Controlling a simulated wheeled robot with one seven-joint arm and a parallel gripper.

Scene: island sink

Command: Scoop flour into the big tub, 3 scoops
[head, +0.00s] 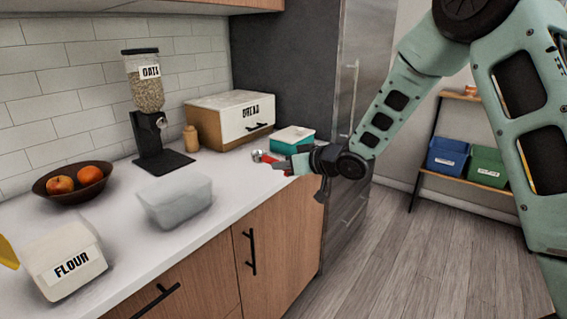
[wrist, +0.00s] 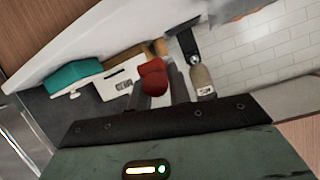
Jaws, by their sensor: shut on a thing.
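The flour container (head: 85,284), a pale bin labelled FLOUR, stands at the near left of the counter in the head view. A translucent grey tub (head: 175,203) sits behind it to the right, near the counter's front edge; its inside is hard to make out. My gripper (head: 292,166) is at the right end of the counter, to the right of the tub. It is shut on a red-handled scoop (head: 268,158) with a small silvery end pointing left. In the wrist view the scoop's red part (wrist: 152,78) shows between the fingers. Whether the scoop holds flour cannot be told.
A teal-and-white box (head: 292,143) and a bread box (head: 229,121) stand behind my gripper. An oats dispenser (head: 148,95), a small wooden jar (head: 191,139) and a fruit bowl (head: 52,190) line the wall. A yellow thing (head: 8,253) shows at the left edge. Counter between tub and gripper is clear.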

